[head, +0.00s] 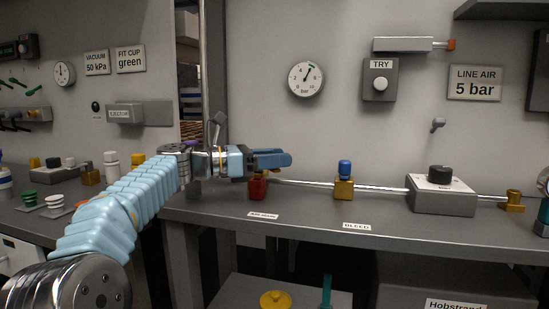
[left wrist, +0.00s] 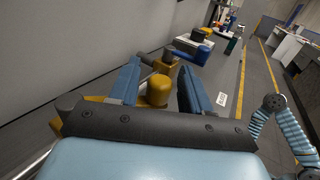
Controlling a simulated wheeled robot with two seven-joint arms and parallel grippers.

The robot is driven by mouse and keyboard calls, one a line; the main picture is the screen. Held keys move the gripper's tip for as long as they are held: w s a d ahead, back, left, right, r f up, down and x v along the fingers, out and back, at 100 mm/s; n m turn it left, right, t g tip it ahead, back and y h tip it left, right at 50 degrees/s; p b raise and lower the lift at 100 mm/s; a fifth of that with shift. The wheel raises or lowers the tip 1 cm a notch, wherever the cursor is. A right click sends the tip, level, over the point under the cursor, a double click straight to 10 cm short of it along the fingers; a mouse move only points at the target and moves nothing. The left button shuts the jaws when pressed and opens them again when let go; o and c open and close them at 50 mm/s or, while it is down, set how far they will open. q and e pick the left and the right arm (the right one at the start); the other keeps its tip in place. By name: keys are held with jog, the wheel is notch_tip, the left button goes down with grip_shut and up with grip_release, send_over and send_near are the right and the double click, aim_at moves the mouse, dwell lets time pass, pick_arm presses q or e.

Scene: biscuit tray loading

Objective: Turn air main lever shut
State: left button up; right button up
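My left gripper (head: 287,159) is level just above this body, pointing right, and hides the lever. In the left wrist view my left gripper (left wrist: 162,76) shows two blue fingers standing apart. A rounded yellow piece (left wrist: 157,90) shows between them, with clear room on its right side. I cannot tell if it is part of the air main valve or if a finger touches it. My right gripper is not in view.
Right of the valve, along a metal pipe, are a brass bleed valve (head: 344,189) with a blue knob, a grey box (head: 440,199) with a black knob, and a brass fitting (head: 512,202). A pressure gauge (head: 306,79) hangs above. The bench front is clear.

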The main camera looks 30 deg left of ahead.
pick_arm(q)
notch_tip(320, 180, up, 3)
jog(key=shift+r+p, duration=0.1)
jog(key=shift+p, duration=0.5)
jog(key=s+d+r, duration=0.8)
jog(key=s+r, duration=0.1)
jog(key=s, duration=0.2)
jog(key=shift+s+r, duration=0.25)
jog(key=shift+r, duration=0.15)
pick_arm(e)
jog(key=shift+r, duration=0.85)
